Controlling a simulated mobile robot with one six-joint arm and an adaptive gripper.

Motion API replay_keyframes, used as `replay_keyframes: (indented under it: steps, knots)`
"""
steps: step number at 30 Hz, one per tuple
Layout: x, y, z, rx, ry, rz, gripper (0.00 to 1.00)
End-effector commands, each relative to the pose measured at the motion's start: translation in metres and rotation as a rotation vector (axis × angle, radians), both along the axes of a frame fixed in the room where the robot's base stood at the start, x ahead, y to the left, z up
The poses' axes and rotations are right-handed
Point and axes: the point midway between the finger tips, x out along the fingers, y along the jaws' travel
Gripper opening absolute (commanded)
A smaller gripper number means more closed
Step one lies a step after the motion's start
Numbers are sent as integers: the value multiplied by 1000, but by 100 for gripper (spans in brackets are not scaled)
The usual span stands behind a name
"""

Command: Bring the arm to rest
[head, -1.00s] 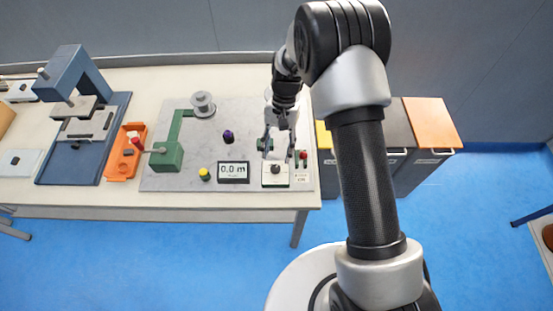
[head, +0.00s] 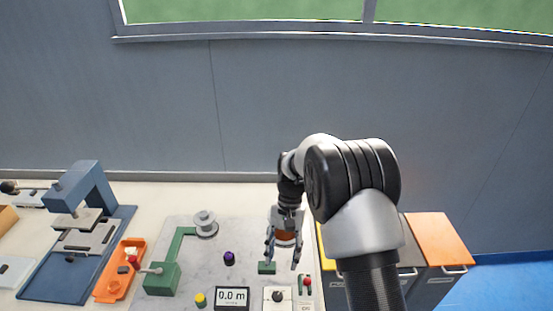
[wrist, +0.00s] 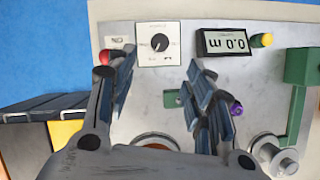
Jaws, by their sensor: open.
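My gripper (head: 283,258) is open and empty over the right end of the grey winder board (head: 190,283). The green block (head: 267,268) sits beside the left finger in the picture; contact is not visible.
The board also carries a 0.0 m display (head: 232,297), a yellow button (head: 200,299), a purple knob (head: 229,258), a green arm (head: 163,278) and a grey spool (head: 205,223). An orange tray (head: 108,291) and a blue press (head: 85,188) stand left. Bins (head: 440,240) stand right of the table.

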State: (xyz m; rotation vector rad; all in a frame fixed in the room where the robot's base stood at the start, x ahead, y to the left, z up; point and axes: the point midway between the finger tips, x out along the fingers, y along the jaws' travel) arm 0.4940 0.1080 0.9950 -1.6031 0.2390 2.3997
Motion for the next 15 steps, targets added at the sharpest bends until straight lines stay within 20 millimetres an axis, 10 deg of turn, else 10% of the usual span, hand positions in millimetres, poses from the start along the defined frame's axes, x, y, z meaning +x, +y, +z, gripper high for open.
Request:
replay_keyframes:
  steps: [5, 15]
  knots:
    - [-2, -6, 25, 4, -41, 11, 48]
    - [-58, -45, 156, 3, -291, 89, 48]
